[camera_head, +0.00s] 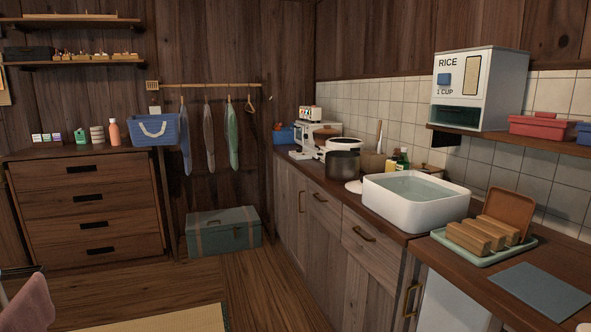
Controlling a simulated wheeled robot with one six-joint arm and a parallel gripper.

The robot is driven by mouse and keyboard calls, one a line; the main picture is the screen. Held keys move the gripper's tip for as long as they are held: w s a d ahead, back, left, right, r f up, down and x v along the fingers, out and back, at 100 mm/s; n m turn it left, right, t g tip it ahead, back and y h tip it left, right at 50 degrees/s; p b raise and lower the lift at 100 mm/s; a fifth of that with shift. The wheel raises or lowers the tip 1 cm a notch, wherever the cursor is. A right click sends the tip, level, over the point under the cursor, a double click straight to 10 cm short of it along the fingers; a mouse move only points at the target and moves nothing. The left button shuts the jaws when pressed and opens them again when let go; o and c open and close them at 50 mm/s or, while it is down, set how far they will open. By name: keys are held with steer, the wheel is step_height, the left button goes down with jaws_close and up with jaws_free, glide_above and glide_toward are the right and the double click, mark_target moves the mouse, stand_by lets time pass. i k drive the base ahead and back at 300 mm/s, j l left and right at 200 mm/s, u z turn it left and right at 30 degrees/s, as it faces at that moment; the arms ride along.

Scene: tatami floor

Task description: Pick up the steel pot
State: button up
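A dark grey metal pot (342,165), which looks like the steel pot, stands upright on the wooden counter (320,184) along the right wall. It sits in front of a white rounded appliance (332,146) and left of the white basin. No handle can be made out on it at this size. A round white lid or dish (354,187) lies at its front right. My gripper is not in view, and nothing is seen touching the pot.
A white basin of water (415,206) stands right of the pot. Bottles (402,158) and a brown container (373,163) are close behind. A green tray (455,246) with wooden blocks is nearer. A teal chest (222,232) stands on the floor. Wooden floor before the cabinets is clear.

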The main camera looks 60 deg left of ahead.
mark_target(340, 165)
steer(key=u, duration=2.1)
steer(key=i+u, duration=0.15)
steer(key=u, duration=0.2)
steer(key=i+j+u, duration=0.1)
steer(key=u, duration=0.25)
steer(key=i, duration=3.2)
steer(key=i+z, duration=0.15)
steer(key=i, duration=0.55)
steer(key=i+j+z, duration=0.2)
steer(key=i, duration=0.5)
steer(key=z, duration=1.7)
steer(key=i+j, duration=0.05)
